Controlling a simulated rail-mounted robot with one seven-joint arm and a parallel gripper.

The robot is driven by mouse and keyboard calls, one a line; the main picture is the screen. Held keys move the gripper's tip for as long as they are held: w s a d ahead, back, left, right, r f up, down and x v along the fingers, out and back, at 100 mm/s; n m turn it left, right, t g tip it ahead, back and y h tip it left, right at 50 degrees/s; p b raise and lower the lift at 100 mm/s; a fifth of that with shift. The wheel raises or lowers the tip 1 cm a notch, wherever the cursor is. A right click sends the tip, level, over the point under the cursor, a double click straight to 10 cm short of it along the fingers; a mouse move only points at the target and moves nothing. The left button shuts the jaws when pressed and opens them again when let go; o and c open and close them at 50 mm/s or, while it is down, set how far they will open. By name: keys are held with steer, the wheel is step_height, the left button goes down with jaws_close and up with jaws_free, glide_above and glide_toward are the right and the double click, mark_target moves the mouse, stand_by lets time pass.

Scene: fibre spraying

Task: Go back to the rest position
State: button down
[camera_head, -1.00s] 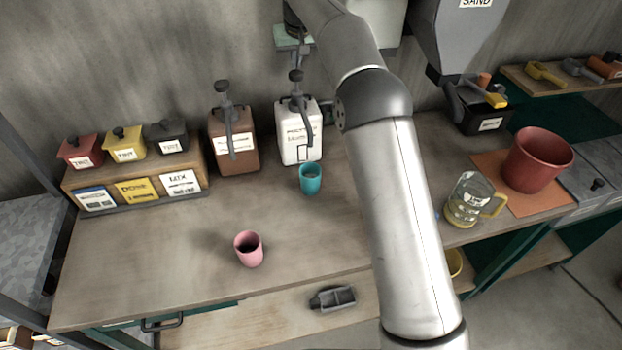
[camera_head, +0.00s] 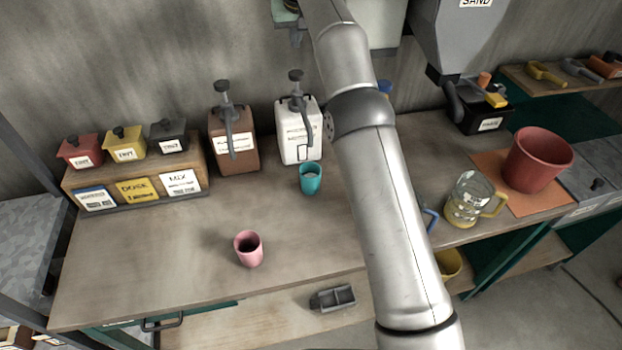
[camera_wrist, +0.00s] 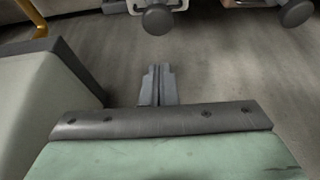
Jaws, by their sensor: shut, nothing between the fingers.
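My gripper (camera_wrist: 157,72) shows in the wrist view with its two grey fingers together and nothing between them. It hangs in free air with the wall behind it, and dark round pump knobs (camera_wrist: 158,19) are at the top of that view.
On the bench (camera_head: 150,265) stand a pink cup (camera_head: 249,249), a teal cup (camera_head: 311,178), a brown pump bottle (camera_head: 234,142) and a white pump bottle (camera_head: 299,135). A clear jug (camera_head: 466,198) and a red bucket (camera_head: 538,160) stand right. The front left bench is clear.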

steer(key=shift+s+r, duration=0.1)
steer(key=shift+r, duration=0.2)
steer(key=s+d+m+g+h+b, duration=0.1)
steer(key=s+d+g+b, duration=0.15)
steer(key=s+d, duration=1.25)
steer(key=s+d+f, duration=0.2)
steer(key=s+f, duration=0.4)
steer(key=s, duration=0.5)
steer(key=s+d+f+m+b, duration=0.1)
steer(key=s+f, duration=0.5)
steer(key=s, duration=0.6)
steer(key=s+d+f+m+b, duration=0.1)
steer(key=s+d+f, duration=0.2)
steer(key=s+f, duration=0.3)
steer(key=s+g, duration=0.1)
steer(key=s, duration=0.4)
steer(key=shift+s+d+f, duration=0.3)
